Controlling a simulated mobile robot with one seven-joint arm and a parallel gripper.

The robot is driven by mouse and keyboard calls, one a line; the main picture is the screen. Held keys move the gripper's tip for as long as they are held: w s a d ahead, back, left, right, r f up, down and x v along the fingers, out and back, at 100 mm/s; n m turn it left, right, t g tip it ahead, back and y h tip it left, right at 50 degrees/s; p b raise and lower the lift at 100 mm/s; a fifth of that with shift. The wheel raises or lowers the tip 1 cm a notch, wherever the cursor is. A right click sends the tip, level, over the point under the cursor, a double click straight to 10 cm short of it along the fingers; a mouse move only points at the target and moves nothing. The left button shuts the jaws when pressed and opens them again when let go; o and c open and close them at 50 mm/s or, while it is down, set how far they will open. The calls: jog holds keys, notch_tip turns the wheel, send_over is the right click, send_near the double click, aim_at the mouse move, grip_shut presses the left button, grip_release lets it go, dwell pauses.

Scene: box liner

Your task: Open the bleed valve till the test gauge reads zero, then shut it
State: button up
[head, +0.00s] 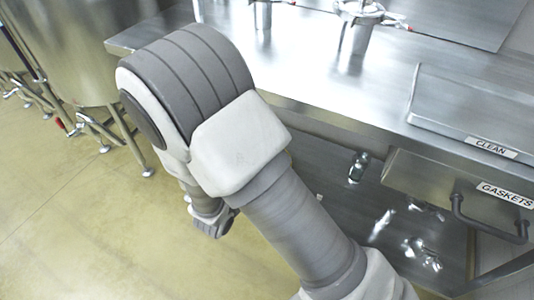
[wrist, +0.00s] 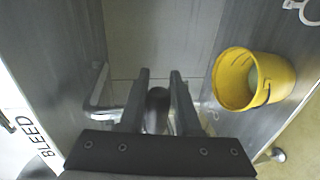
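My gripper (wrist: 160,75) shows in the wrist view with its two dark fingers apart. A dark, rounded metal thing (wrist: 157,98) shows between or beyond the fingers; I cannot tell whether it is the valve, and no grip on it is evident. A label reading BLEED (wrist: 30,136) lies on a pale surface at the left of the wrist view. A bent metal pipe or handle (wrist: 99,95) is left of the fingers. No gauge face is readable in either view.
A yellow bucket (wrist: 233,78) stands right of my gripper. In the head view are a steel bench (head: 300,70), a CLEAN lid (head: 470,105), a GASKETS drawer (head: 440,178), and steel tanks (head: 75,50) at the left. The yellowish floor (head: 90,230) at lower left is clear.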

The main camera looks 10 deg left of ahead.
jog(key=o, duration=0.3)
jog(key=shift+o, duration=0.2)
jog(key=p+v, duration=0.4)
jog(key=v, duration=1.3)
jog(key=shift+s, duration=0.25)
jog(key=shift+r, duration=0.1)
